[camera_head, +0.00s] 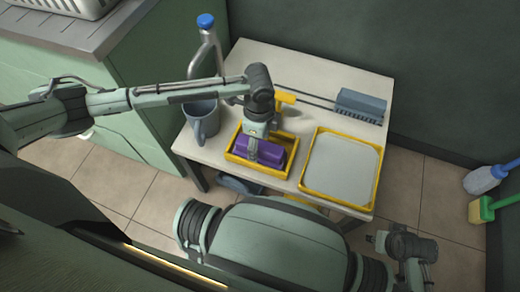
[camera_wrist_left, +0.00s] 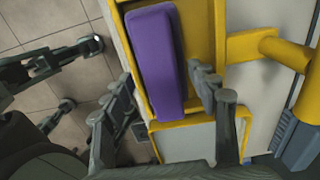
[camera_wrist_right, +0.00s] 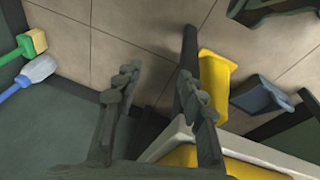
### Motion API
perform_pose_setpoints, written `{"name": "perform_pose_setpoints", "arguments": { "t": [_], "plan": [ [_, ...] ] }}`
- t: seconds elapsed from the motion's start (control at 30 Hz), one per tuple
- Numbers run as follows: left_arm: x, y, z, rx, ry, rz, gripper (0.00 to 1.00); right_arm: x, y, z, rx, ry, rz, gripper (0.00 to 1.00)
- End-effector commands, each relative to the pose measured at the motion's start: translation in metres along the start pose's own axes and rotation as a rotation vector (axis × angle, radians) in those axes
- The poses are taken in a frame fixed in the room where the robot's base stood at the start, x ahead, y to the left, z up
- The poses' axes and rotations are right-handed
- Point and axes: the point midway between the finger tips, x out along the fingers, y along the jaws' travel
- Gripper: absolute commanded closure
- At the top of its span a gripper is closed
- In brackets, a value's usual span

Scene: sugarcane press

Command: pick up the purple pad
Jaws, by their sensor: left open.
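The purple pad (camera_head: 272,156) lies in a small yellow-rimmed tray (camera_head: 289,140) on the white table. My left gripper (camera_head: 257,158) points down over the pad and partly hides it in the head view. In the left wrist view my left gripper (camera_wrist_left: 165,88) is open, with its fingers to either side of the near end of the pad (camera_wrist_left: 155,55). I cannot tell whether either finger touches it. My right gripper (camera_wrist_right: 157,80) is open and empty, low beside the table. It also shows in the head view (camera_head: 378,242).
A yellow-rimmed tray (camera_head: 340,165) with a pale bottom sits to the right. A grey mug (camera_head: 199,121) and a blue-capped tap (camera_head: 206,22) stand left. A blue-grey ridged block (camera_head: 361,105) lies at the back. Brushes (camera_head: 487,179) are at the right wall.

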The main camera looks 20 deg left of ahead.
Motion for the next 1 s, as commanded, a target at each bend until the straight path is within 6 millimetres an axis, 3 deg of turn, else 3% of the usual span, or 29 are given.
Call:
{"name": "perform_pose_setpoints", "arguments": {
  "t": [0.13,0.4,0.83,0.9,1.0],
  "plan": [
    [0.017,0.000,0.000,0.001,0.000,0.000,0.41,-0.004,0.003,-0.004,0.000,0.003,0.005,0.60],
    [0.019,0.000,0.000,0.001,0.000,-0.001,0.41,-0.007,0.005,-0.008,0.001,0.011,0.009,0.60],
    [0.018,0.000,0.000,0.000,0.000,-0.001,0.95,-0.006,0.005,-0.008,0.001,0.010,0.009,0.60],
    [0.018,0.000,0.000,0.001,0.000,-0.002,1.00,-0.006,0.005,-0.008,0.001,0.010,0.009,0.60],
    [0.018,0.000,0.000,0.000,0.000,-0.002,1.00,-0.006,0.005,-0.008,0.001,0.010,0.009,0.60]
  ]
}}
